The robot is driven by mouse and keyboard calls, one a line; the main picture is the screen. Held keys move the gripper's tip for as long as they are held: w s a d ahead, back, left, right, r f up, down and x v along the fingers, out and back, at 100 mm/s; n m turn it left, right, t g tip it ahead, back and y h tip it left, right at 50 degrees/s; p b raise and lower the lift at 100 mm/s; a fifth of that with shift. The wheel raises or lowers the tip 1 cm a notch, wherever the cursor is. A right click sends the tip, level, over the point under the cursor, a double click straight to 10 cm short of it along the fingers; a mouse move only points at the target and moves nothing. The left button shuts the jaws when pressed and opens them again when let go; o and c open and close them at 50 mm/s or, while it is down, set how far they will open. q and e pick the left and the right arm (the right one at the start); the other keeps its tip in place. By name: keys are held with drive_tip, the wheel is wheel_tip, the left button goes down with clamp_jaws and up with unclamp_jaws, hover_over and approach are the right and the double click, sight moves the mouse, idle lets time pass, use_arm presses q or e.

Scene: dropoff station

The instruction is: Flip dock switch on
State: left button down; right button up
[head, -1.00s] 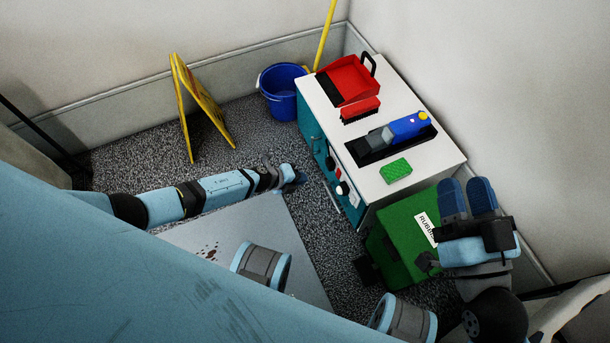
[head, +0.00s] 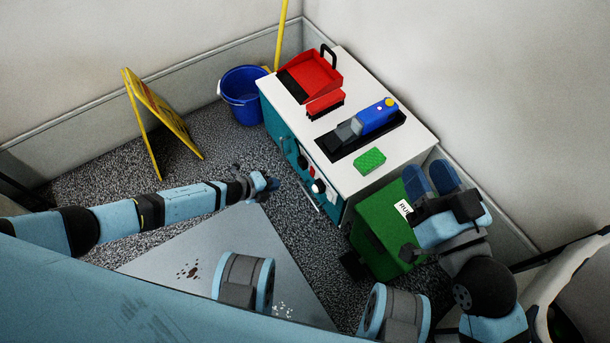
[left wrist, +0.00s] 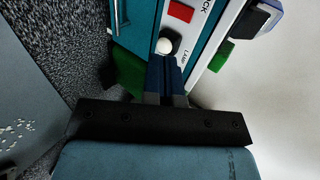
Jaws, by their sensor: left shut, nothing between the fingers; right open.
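The cabinet's front panel carries a red switch (head: 311,170) and a white round knob (head: 318,187). In the left wrist view the red switch (left wrist: 181,11) sits beside lettering that ends in "OCK", and the white knob (left wrist: 164,46) sits beside the word "LAMP". I cannot tell the switch's position. My left gripper (head: 272,183) is shut and empty, in front of the panel and apart from it in the head view. In the left wrist view its fingers (left wrist: 165,72) point toward the white knob. My right gripper (head: 431,178) is open and empty above the green bin.
The cabinet (head: 345,183) holds a red dustpan (head: 315,72), a brush (head: 325,104), a blue handheld device (head: 378,115) and a green sponge (head: 370,160). A green bin (head: 385,225) stands beside it. A blue bucket (head: 243,97) and yellow sign (head: 160,115) stand behind on the floor.

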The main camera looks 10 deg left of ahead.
drive_tip(key=shift+f, duration=0.1)
use_arm(q)
drive_tip(key=b, duration=0.7)
approach(311, 174)
drive_tip(key=x, duration=0.7)
drive_tip(key=shift+f, duration=0.25)
use_arm(e)
drive_tip(key=shift+w+d+f+n+g, duration=0.15)
drive_tip(key=shift+w+f+n, duration=0.15)
drive_tip(key=shift+f+n, duration=0.35)
drive_tip(key=shift+w+d+f+n+g, duration=0.15)
drive_tip(key=shift+w+f+n, duration=0.2)
drive_tip(key=shift+f, duration=0.5)
drive_tip(key=shift+w+d+f+n+g, duration=0.15)
drive_tip(key=shift+w+f+n, duration=0.15)
drive_tip(key=shift+f+n, duration=0.35)
use_arm(q)
drive_tip(key=shift+s, duration=0.1)
use_arm(e)
drive_tip(key=shift+f, duration=0.1)
use_arm(q)
drive_tip(key=shift+d, duration=0.15)
drive_tip(key=shift+w, duration=0.2)
